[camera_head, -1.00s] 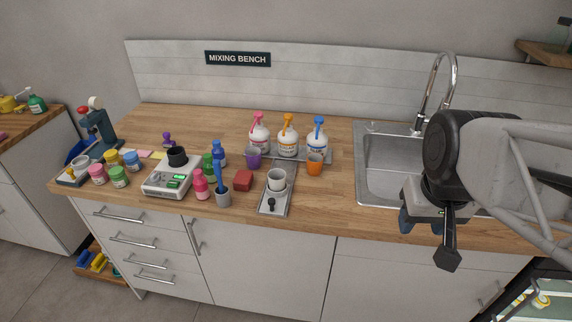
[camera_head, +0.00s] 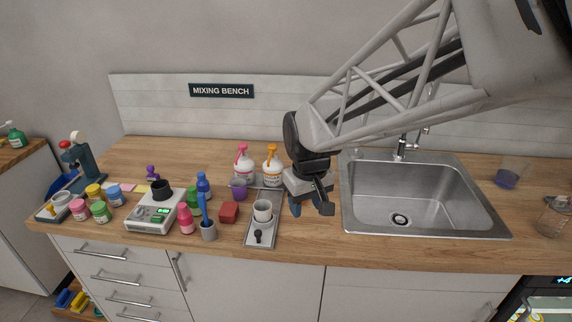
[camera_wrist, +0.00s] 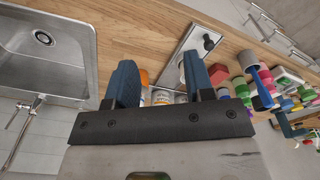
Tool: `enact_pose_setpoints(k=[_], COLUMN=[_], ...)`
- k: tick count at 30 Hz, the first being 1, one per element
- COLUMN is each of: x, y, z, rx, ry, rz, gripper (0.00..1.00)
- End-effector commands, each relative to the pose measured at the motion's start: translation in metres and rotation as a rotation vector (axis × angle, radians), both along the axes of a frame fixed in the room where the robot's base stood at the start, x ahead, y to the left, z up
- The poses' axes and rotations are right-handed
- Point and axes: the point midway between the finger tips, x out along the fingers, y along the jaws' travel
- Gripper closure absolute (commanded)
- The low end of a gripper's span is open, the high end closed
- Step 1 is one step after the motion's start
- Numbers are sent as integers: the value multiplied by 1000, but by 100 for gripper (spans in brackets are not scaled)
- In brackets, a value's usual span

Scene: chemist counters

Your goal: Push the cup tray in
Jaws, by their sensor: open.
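The cup tray (camera_head: 268,240) is a narrow grey metal slide at the front edge of the wooden counter. It carries a white cup (camera_head: 262,211) and a black knob (camera_head: 258,237) at its front end. In the wrist view the tray (camera_wrist: 178,52) lies just beyond my fingers with its knob (camera_wrist: 208,42), and the cup is partly hidden by my right-hand finger. My gripper (camera_head: 311,206) is open and empty to the right of the tray, above the counter. Its two blue fingers also show in the wrist view (camera_wrist: 160,65).
The sink (camera_head: 400,190) lies right of my gripper. A red block (camera_head: 229,212), a grey holder with a blue tool (camera_head: 208,231) and a purple cup (camera_head: 238,188) stand left of the tray. Pump bottles (camera_head: 272,170) stand behind. The orange cup (camera_wrist: 144,77) is by my fingers in the wrist view.

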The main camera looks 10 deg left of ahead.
Motion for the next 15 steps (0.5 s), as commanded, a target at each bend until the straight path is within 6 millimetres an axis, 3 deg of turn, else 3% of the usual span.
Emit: enact_pose_setpoints(k=[9, 15], x=[28, 37], y=[77, 112], z=[-36, -53], rx=[-20, -28], ry=[42, 57], rz=[149, 213], gripper=[52, 52])
